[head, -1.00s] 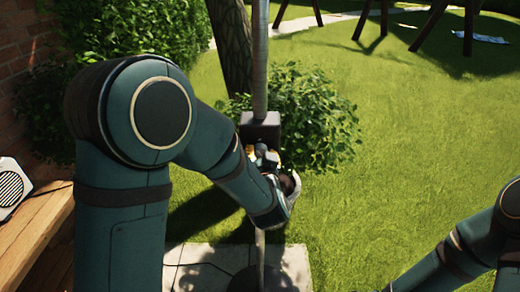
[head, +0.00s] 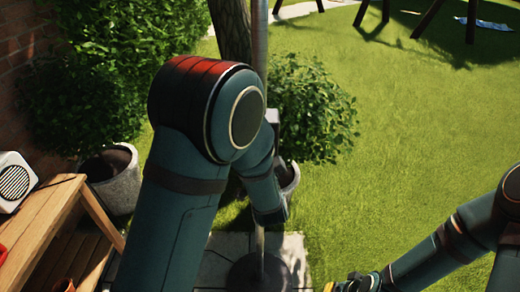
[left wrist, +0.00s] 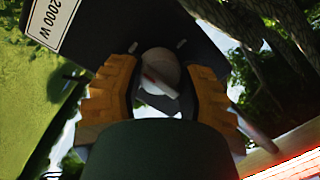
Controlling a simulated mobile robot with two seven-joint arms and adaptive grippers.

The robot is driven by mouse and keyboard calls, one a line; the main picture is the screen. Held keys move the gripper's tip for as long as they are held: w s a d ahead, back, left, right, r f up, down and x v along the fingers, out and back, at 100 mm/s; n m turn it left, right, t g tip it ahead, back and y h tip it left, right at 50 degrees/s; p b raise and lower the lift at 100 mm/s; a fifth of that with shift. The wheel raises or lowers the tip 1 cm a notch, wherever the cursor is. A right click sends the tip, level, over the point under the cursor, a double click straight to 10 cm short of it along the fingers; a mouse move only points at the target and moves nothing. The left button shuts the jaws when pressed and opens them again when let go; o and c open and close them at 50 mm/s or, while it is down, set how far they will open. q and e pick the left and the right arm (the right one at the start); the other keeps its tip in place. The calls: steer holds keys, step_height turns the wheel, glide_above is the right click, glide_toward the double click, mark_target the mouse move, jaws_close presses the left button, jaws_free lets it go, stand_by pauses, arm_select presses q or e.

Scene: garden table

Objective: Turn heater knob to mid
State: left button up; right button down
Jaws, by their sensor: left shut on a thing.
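In the left wrist view, the round pale knob (left wrist: 157,64) sits on the underside or face of the dark heater box (left wrist: 112,35). A light bar with a reddish mark crosses the knob; I cannot tell which setting it points at. The yellow fingers of my left gripper (left wrist: 163,74) are shut on the knob, one on each side. My right gripper (head: 345,286) is partly cut off at the bottom edge, away from the heater.
The heater's pole (head: 259,45) rises behind my left arm from a dark round base (head: 262,277) on paving. Potted bushes stand behind it. A wooden bench (head: 45,225) with a white speaker (head: 14,182) is at left. Open lawn (head: 420,130) lies at right.

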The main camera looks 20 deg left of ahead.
stand_by(0.4)
arm_select(q)
steer(key=o, duration=1.2)
steer(key=v, duration=1.2)
